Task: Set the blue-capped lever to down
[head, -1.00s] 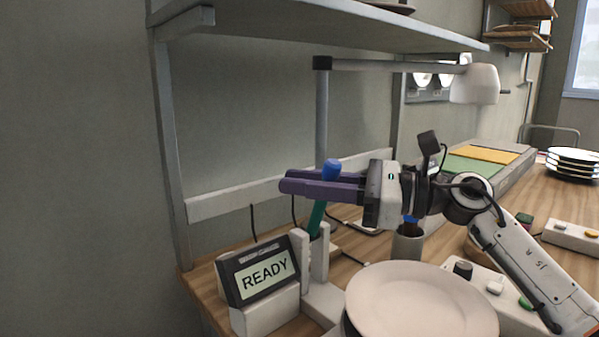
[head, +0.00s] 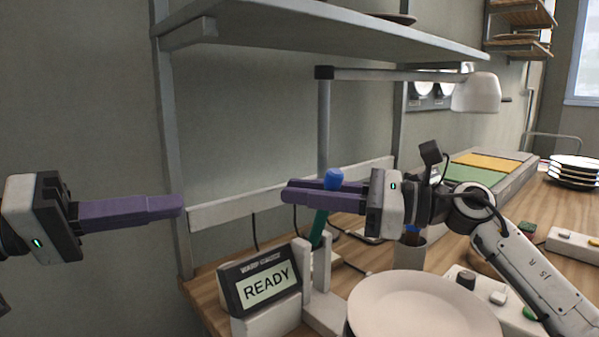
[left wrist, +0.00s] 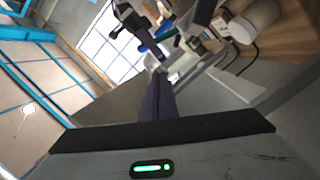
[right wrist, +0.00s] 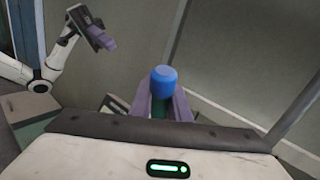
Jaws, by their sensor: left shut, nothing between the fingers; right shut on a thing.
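The lever has a blue cap (head: 333,178) and a green shaft (head: 318,228) that rises from a white slotted base (head: 318,290) beside the READY display. The shaft leans slightly to the right at its top in the head view. My right gripper (head: 290,194) is shut on the lever just under the cap; the right wrist view shows the blue cap (right wrist: 164,80) between its purple fingers. My left gripper (head: 180,206) is shut and empty, in the air left of the lever and apart from it. The lower shaft is partly hidden by the base.
The display (head: 262,284) reads READY. A white plate (head: 425,305) lies right of the lever base. A lamp (head: 476,92) and a shelf (head: 330,30) are above. Stacked plates (head: 574,170) stand at the far right. Air left of the display is free.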

